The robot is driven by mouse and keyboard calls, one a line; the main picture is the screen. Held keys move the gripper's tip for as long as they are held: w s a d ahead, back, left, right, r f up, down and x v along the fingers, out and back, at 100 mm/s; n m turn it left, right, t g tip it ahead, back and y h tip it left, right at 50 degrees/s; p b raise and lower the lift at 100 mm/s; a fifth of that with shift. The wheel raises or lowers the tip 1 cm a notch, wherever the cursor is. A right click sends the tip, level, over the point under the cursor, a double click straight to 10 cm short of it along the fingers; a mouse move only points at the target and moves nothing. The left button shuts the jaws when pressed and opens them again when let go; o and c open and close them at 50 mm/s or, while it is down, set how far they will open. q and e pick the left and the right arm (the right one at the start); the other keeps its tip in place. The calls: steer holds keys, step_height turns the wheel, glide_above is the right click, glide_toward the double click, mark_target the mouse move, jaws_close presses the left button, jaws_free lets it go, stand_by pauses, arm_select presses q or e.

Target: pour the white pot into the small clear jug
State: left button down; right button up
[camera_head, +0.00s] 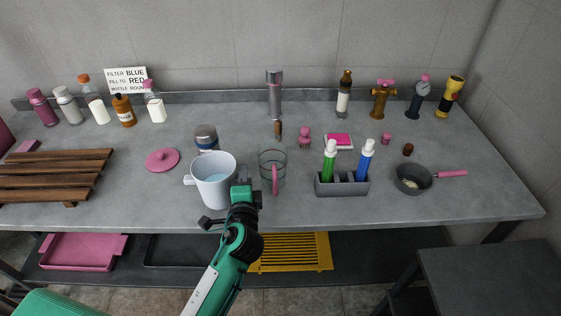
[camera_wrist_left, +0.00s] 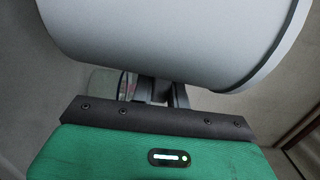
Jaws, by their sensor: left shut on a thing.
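The white pot (camera_head: 213,192) is near the front edge of the grey counter, roughly upright, with pale contents inside. My left gripper (camera_head: 242,187) is shut on the pot at its right side; the exact grip is partly hidden. In the left wrist view the pot (camera_wrist_left: 185,40) fills the top, and the fingers (camera_wrist_left: 158,92) meet it from below. The small clear jug (camera_head: 272,170), with a pink handle, stands just right of the pot, apart from it. I cannot tell whether the pot touches the counter. My right gripper is not in view.
A grey caddy (camera_head: 341,188) with green and blue bottles stands right of the jug. A jar (camera_head: 206,138) is behind the pot, and a pink lid (camera_head: 162,160) lies to the left. A grey pan (camera_head: 412,179) is at right. A wooden rack (camera_head: 55,175) is far left.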

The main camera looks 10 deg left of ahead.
arm_select(q)
steer(key=shift+w+d+f+b, duration=0.4)
steer(key=shift+d+f+b, duration=0.05)
steer(key=shift+d+f, duration=0.15)
steer(key=shift+w+d+n+y, duration=0.2)
steer(key=shift+d+n+y, duration=0.1)
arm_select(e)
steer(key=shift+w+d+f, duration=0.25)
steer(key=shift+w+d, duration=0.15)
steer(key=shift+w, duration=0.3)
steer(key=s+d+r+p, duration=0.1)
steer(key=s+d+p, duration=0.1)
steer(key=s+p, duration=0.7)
arm_select(q)
step_height(320, 180, up, 7)
steer(key=w+d+m+g+p, duration=0.2)
steer(key=m+p, duration=0.4)
steer(key=p, duration=0.4)
steer(key=shift+w+f+g, duration=0.15)
steer(key=shift+w+g, duration=0.1)
steer(key=shift+g, duration=0.55)
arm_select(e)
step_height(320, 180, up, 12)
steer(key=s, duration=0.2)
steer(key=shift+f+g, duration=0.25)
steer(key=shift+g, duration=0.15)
